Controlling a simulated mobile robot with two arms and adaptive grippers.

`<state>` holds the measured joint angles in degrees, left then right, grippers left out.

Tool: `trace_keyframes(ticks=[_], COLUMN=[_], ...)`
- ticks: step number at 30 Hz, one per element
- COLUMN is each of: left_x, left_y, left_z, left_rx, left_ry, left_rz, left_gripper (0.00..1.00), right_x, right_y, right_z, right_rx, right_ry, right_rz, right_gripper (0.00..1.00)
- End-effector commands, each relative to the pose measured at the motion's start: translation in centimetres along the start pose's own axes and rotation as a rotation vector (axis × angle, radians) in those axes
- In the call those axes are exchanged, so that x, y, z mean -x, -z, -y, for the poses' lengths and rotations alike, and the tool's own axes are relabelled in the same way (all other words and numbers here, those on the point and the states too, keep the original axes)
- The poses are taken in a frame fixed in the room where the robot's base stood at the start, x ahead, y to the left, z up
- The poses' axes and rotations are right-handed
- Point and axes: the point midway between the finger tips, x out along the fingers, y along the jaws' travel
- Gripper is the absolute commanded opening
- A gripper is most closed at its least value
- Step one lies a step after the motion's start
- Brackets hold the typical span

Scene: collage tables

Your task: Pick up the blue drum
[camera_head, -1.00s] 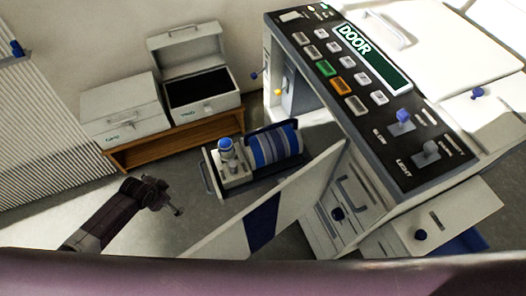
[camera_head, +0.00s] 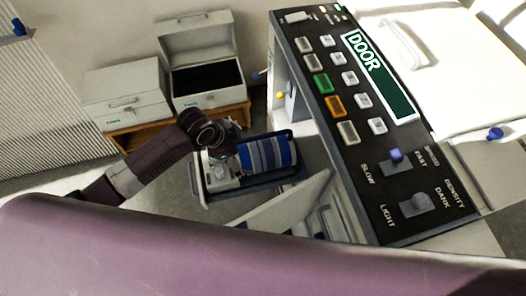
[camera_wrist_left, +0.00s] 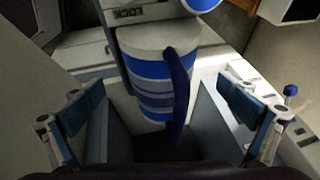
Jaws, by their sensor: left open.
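The blue drum (camera_head: 268,153) is a cylinder with blue and white stripes. It lies in a pulled-out grey tray (camera_head: 246,187) beside the machine in the head view. In the left wrist view the drum (camera_wrist_left: 155,85) is ahead, between the spread fingers, with a dark blue curved bar in front of part of it. My left gripper (camera_head: 222,143) is over the left part of the tray, beside the drum. In the left wrist view the left gripper (camera_wrist_left: 163,112) is open, with no grip on the drum. My right gripper is not in view.
A large machine with a button panel (camera_head: 345,130) reading DOOR stands to the right. A pale open panel (camera_head: 285,206) angles up in front of the tray. Two grey boxes, one closed (camera_head: 125,98) and one open (camera_head: 203,88), stand on a wooden bench behind.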

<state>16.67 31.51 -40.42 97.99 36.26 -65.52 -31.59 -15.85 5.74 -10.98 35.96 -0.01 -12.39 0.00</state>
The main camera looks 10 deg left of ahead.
Motion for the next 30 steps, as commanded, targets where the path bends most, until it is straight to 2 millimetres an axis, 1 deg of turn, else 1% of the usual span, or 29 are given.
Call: trace_keyframes(ticks=[6,10,14,21,25,30], left_x=[-1.6,-2.7,-3.8,-6.8,-7.6,-7.8], left_y=[0.1,0.0,0.0,-0.1,-0.1,-0.1], left_z=[-0.1,0.0,0.0,0.1,0.1,0.1], left_rx=[0.001,0.001,0.001,0.001,0.000,-0.001], left_ry=[-0.002,-0.002,-0.002,-0.001,0.000,0.000], left_rz=[-0.001,0.000,0.000,0.000,0.000,0.000], left_gripper=[1.00,1.00,1.00,1.00,1.00,1.00], right_x=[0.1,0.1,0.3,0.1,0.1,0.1], right_y=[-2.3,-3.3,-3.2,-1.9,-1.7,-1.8], right_z=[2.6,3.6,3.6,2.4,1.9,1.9], right_rx=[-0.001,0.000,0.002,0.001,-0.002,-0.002], right_ry=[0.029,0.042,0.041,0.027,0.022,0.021], right_rz=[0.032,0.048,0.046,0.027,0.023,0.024], right_gripper=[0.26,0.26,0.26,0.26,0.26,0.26])
